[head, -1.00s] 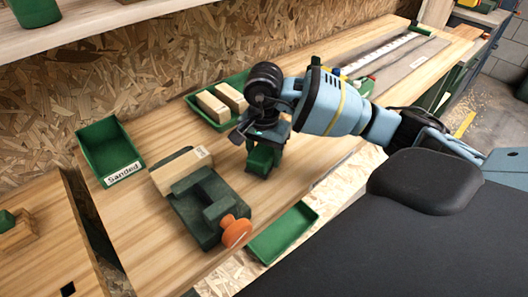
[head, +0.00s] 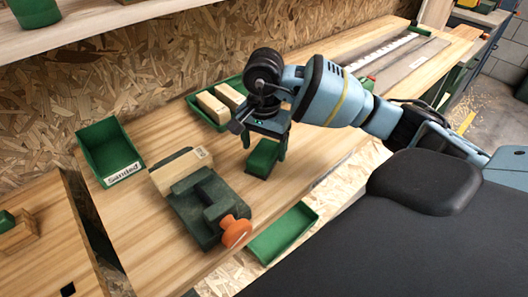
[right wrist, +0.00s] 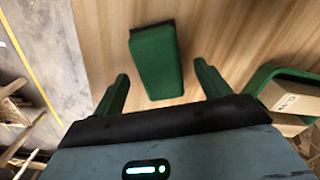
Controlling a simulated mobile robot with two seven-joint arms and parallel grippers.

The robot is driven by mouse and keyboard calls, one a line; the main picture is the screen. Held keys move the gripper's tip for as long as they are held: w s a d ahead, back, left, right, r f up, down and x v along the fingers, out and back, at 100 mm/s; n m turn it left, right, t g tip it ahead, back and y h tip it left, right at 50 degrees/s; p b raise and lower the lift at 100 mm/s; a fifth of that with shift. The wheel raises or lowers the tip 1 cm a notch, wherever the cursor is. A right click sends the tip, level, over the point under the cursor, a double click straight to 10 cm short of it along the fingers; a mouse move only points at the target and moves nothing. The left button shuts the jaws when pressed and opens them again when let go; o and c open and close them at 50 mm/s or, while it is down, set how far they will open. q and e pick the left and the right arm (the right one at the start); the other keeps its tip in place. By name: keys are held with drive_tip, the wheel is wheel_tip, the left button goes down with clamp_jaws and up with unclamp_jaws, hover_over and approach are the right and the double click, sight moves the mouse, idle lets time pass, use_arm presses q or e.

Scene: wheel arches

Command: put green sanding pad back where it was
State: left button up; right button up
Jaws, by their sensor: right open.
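In the right wrist view the pad (right wrist: 156,60) lies on the bare wood, just beyond and between the two fingers. My right gripper (head: 265,150) is over the pad with its fingers pointing down. In the right wrist view my right gripper (right wrist: 160,88) is open, with a gap on both sides of the pad and nothing held. My left gripper is out of view.
A dark green vise (head: 205,205) with an orange knob holds a wooden block (head: 178,168). A green bin marked Sanded (head: 108,150) stands to the left. A green tray (head: 207,117) holds wooden blocks behind the gripper. Another green tray (head: 283,234) sits at the bench's front edge.

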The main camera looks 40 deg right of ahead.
sight(264, 151)
wheel_tip(264, 151, up, 9)
idle(0.3)
